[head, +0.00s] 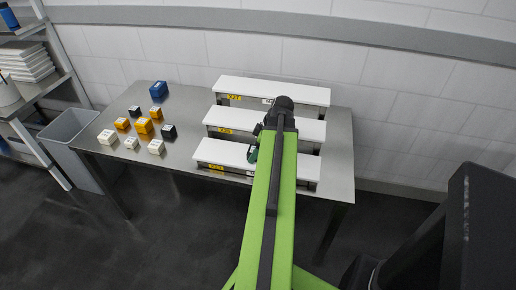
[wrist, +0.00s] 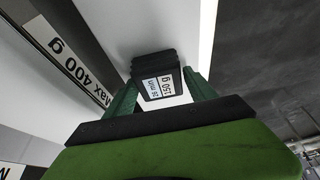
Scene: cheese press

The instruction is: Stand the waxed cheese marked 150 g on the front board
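The waxed cheese marked 150 g is a black block (wrist: 158,62) with a white label that also reads 36 min, seen in the wrist view. My gripper (wrist: 160,84) has its two green fingers against its sides and seems shut on it. The front board (head: 222,152) is a white slab on a low metal stand at the table's front edge. In the head view my gripper (head: 252,154) is over this board, mostly hidden by my green arm. The cheese is hidden there. I cannot tell whether it touches the board.
The middle board (head: 226,119) and rear board (head: 240,86) rise behind, with yellow tags. A "Max 400 g" label (wrist: 70,62) is close by. Several blue, orange, black and white blocks (head: 144,126) stand on the table's left. A grey bin (head: 68,126) is left of the table.

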